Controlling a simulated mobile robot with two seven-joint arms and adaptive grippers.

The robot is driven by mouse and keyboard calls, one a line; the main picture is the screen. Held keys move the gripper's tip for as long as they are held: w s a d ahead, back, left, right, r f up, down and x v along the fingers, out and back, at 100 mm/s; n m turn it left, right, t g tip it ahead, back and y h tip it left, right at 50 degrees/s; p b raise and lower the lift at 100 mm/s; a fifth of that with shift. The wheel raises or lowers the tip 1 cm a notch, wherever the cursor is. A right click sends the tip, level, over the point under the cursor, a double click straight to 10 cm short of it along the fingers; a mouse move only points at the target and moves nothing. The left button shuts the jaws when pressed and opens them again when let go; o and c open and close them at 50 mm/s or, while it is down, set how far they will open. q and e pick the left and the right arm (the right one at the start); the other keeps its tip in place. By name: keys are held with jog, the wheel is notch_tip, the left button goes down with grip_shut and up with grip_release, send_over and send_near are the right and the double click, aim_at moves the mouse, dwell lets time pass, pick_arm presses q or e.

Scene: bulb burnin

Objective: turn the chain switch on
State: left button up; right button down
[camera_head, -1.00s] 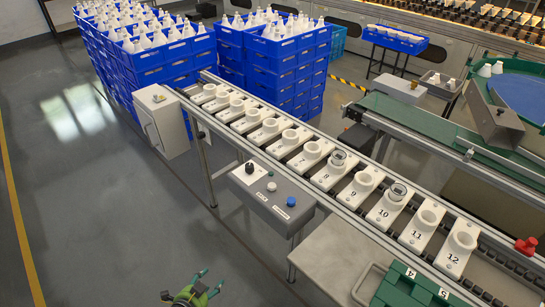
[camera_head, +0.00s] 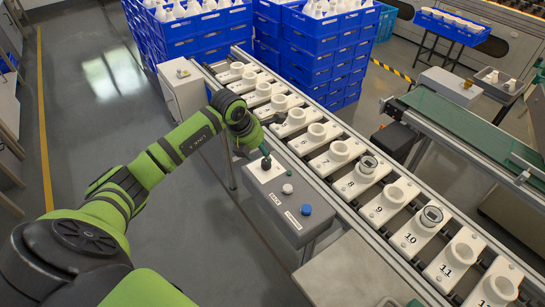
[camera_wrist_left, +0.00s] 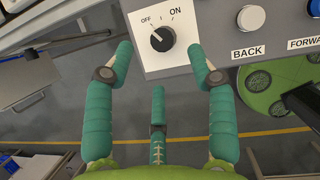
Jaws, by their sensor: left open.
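The chain switch is a black rotary knob (camera_head: 266,163) on a grey control box (camera_head: 283,222) beside the conveyor. In the left wrist view the knob (camera_wrist_left: 162,39) sits below the words OFF and ON, and its white mark appears to point up-left toward OFF. I cannot tell whether any finger touches the panel.
A white button (camera_head: 287,188) and a blue button (camera_head: 306,209) are on the same box. The BACK button (camera_wrist_left: 250,18) is close right of the fingers. The conveyor (camera_head: 350,211) with numbered white holders runs behind the box. Blue crates (camera_head: 320,60) stand beyond; floor at left is clear.

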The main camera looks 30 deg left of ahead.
aim_at(265, 161)
pick_arm(q)
jog(key=p+x, duration=0.1)
jog(key=x, duration=0.5)
jog(key=shift+d+f, duration=0.1)
jog(key=shift+f, duration=0.05)
jog(key=shift+s, duration=0.1)
